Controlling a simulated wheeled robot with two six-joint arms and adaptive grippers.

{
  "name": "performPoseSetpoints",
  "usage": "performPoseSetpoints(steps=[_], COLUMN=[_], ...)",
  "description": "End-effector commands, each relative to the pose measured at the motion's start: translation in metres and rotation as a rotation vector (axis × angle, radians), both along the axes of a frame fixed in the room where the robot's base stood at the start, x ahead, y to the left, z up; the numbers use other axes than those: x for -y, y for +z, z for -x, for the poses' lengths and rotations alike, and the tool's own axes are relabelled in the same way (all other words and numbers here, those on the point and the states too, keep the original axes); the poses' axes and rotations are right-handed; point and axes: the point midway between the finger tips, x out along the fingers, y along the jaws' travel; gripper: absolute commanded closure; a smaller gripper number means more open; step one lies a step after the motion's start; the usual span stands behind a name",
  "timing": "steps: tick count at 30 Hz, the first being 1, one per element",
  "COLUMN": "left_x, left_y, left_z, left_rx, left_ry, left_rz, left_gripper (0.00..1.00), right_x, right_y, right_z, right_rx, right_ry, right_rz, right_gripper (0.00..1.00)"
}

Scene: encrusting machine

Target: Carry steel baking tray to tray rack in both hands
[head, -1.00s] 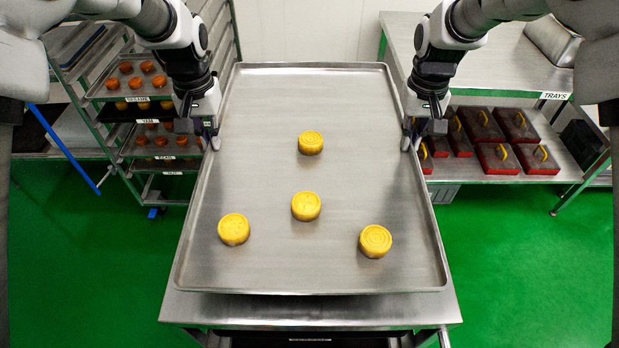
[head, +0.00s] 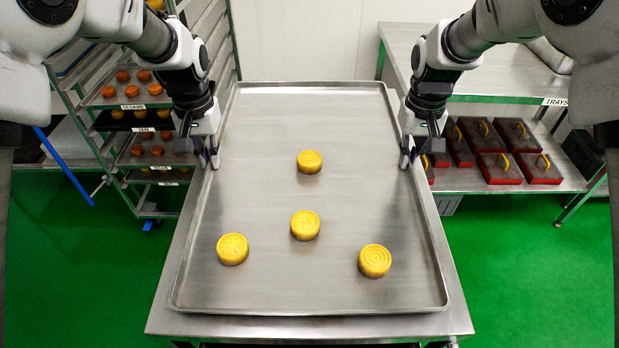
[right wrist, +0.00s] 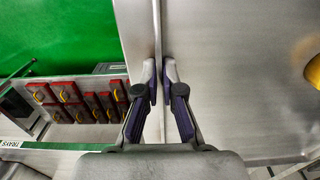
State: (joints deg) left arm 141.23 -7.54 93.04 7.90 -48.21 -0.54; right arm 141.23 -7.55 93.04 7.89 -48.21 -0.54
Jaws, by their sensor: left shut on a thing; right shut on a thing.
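The steel baking tray (head: 310,118) lies in the middle of the head view, over a steel table (head: 460,318). Several yellow round cakes (head: 305,225) sit on it, spread apart. My left gripper (head: 211,160) is shut on the tray's left rim. My right gripper (head: 407,160) is shut on its right rim; the right wrist view shows the fingers (right wrist: 160,75) on both sides of that rim. I cannot tell whether the tray touches the table. The tray rack (head: 85,62) stands at the left, with labelled levels holding orange cakes (head: 140,75).
A blue pole (head: 62,165) leans at the left. Green floor (head: 540,270) is open at both sides.

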Motion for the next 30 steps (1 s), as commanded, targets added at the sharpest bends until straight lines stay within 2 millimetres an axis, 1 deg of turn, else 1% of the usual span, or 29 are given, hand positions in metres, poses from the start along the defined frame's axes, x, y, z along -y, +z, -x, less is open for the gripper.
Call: performPoseSetpoints(steps=[1, 2, 5, 14, 17, 20, 27, 30], left_x=[0.000, 0.000, 0.000, 0.000, 0.000, 0.000, 0.000, 0.000], left_y=[-0.008, -0.011, -0.007, -0.007, -0.001, 0.016, 0.078, 0.097], left_z=[0.000, 0.000, 0.000, 0.000, 0.000, -0.001, -0.001, 0.000], left_rx=[0.002, 0.002, 0.000, 0.000, 0.002, 0.005, 0.005, 0.004], left_ry=[0.000, 0.000, 0.000, 0.000, 0.000, 0.000, 0.001, 0.001], left_rz=[0.001, 0.001, 0.000, 0.000, 0.000, 0.000, 0.001, 0.001], left_gripper=[1.00, 1.00, 0.69, 0.69, 0.69, 0.69, 0.69, 0.69], right_x=[0.000, 0.000, 0.000, 0.000, 0.000, 0.000, 0.000, 0.000], right_y=[-0.008, -0.011, -0.007, -0.007, -0.007, -0.007, -0.007, -0.007], right_z=[0.000, 0.000, 0.000, 0.000, 0.000, 0.000, 0.000, 0.000], right_rx=[0.002, 0.002, 0.000, 0.000, 0.000, 0.000, 0.000, 0.000], right_ry=[0.000, 0.000, 0.000, 0.000, 0.000, 0.000, 0.000, 0.000], right_rz=[-0.001, -0.001, 0.000, 0.000, 0.000, 0.000, 0.000, 0.000], right_gripper=[1.00, 1.00, 0.69, 0.69, 0.69, 0.69, 0.69, 0.69])
